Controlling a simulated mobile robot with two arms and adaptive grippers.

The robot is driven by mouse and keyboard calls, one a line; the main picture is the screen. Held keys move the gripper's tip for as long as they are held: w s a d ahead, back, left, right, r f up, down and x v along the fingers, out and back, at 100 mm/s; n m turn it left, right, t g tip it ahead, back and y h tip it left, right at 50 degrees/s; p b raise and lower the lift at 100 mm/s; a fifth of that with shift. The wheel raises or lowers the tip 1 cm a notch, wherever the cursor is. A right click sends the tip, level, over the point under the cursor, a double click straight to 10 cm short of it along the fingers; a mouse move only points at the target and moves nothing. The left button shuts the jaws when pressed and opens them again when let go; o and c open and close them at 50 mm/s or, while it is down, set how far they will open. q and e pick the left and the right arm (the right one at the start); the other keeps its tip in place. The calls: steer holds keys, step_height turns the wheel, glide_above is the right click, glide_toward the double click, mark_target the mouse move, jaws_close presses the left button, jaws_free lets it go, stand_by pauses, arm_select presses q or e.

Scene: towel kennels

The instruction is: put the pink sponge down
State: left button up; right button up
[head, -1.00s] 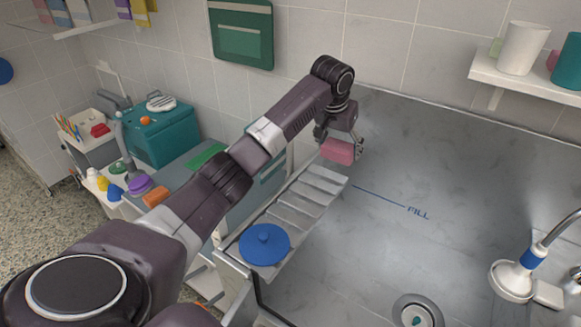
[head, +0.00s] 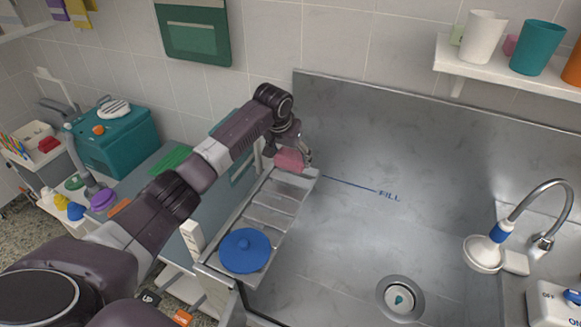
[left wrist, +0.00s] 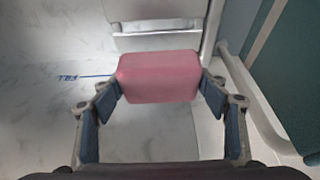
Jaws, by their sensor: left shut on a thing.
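The pink sponge (head: 289,160) is a small rounded block. My left gripper (head: 296,150) is shut on it, at the far end of the slatted grey rack (head: 268,203) along the sink's left edge. In the left wrist view the sponge (left wrist: 158,77) sits between the two blue-padded fingers (left wrist: 160,95). The sponge is over or on the far end of the rack; I cannot tell whether it touches. My right gripper is not in view.
A blue round lid (head: 245,250) lies on the rack's near end. The steel sink (head: 345,235) to the right is empty around its drain (head: 400,297). A shower head (head: 484,254) stands at the right. A wall shelf (head: 490,66) holds cups.

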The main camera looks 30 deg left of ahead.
mark_target(288, 160)
arm_select(q)
step_height(288, 160, down, 5)
steer(key=shift+f+p, duration=0.15)
steer(key=shift+p, duration=0.2)
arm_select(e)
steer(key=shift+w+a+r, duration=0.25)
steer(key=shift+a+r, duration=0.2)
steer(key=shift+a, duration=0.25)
arm_select(q)
steer(key=shift+d+f, duration=0.1)
steer(key=shift+f, duration=0.05)
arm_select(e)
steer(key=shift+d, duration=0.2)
arm_select(q)
steer(key=o, duration=1.1)
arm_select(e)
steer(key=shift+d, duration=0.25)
arm_select(q)
steer(key=shift+s+r, duration=0.15)
steer(key=shift+r, duration=0.45)
steer(key=b+v, duration=0.1)
steer(key=v, duration=0.8)
steer(key=shift+s+r, duration=0.15)
steer(key=shift+r, duration=0.2)
steer(key=shift+s+r, duration=0.3)
steer(key=shift+r, duration=0.3)
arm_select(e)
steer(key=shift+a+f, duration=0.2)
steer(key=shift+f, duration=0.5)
